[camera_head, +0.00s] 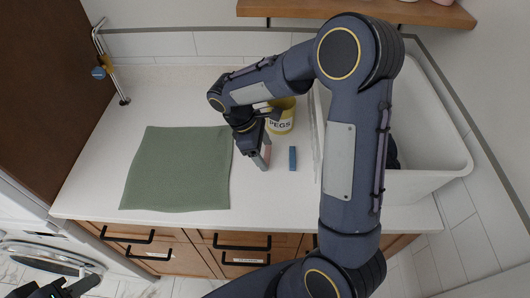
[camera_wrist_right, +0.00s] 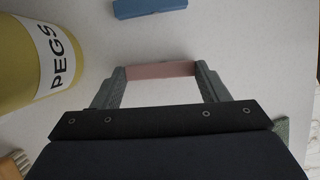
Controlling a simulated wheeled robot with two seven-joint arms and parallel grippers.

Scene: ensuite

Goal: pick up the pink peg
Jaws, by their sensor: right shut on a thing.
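The pink peg (camera_wrist_right: 161,70) lies crosswise between the two fingertips of my right gripper (camera_wrist_right: 160,72) in the right wrist view, touched at both ends. In the head view my right gripper (camera_head: 261,158) is low over the white counter, with a bit of the pink peg (camera_head: 267,152) showing at its tips. I cannot tell whether the peg still touches the counter. My left gripper (camera_head: 52,291) is at the bottom left corner of the head view, below the counter front and partly cut off; its jaws are unclear.
A blue peg (camera_head: 292,158) lies just right of my right gripper. A yellow PEGS pot (camera_head: 284,120) stands behind it. A green cloth (camera_head: 180,170) lies flat to the left. A white tub (camera_head: 440,160) is at the right, partly behind my arm. A shelf (camera_head: 350,11) hangs above.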

